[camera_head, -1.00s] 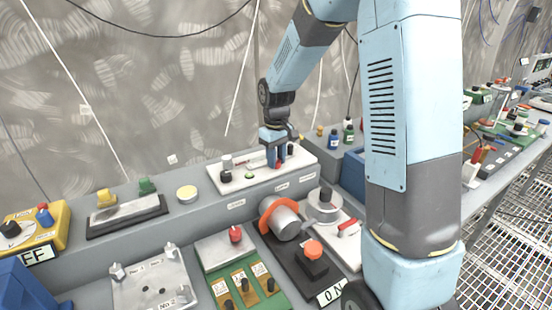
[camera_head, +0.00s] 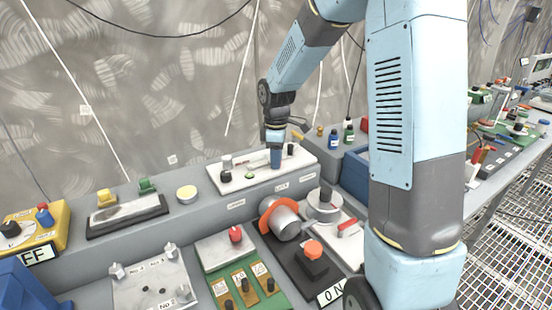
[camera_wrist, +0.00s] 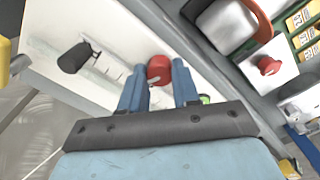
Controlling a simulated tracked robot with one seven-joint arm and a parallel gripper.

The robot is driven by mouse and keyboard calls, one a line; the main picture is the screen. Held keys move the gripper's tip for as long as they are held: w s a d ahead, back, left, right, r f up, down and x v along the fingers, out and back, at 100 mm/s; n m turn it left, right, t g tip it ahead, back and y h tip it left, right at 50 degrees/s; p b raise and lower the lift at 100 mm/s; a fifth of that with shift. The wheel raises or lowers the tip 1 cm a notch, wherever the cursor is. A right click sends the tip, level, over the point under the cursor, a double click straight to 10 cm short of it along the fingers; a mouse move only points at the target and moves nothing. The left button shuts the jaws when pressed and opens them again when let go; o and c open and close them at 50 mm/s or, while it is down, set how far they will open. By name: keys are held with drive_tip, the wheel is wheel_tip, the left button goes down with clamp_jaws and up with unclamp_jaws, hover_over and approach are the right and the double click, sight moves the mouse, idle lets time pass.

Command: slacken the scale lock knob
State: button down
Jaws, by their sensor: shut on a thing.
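My gripper (camera_head: 276,160) points down at the white scale plate (camera_head: 214,178) on the raised grey ledge. In the wrist view, a round red knob (camera_wrist: 159,68) sits between the two blue fingertips of my gripper (camera_wrist: 160,80), which is shut on it. I take it as the scale lock knob. The fingers hide it in the head view. A black knob (camera_wrist: 75,58) stands on the same plate near the printed scale marks (camera_wrist: 102,70). A small green spot (camera_wrist: 204,98) shows beside one finger.
Green and blue bottles (camera_head: 348,131) stand to the right. The wall is close behind.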

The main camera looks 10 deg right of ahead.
idle(0.3)
drive_tip(key=c, duration=0.8)
unclamp_jaws()
wheel_tip(320, 180, up, 14)
drive_tip(key=shift+f, duration=0.1)
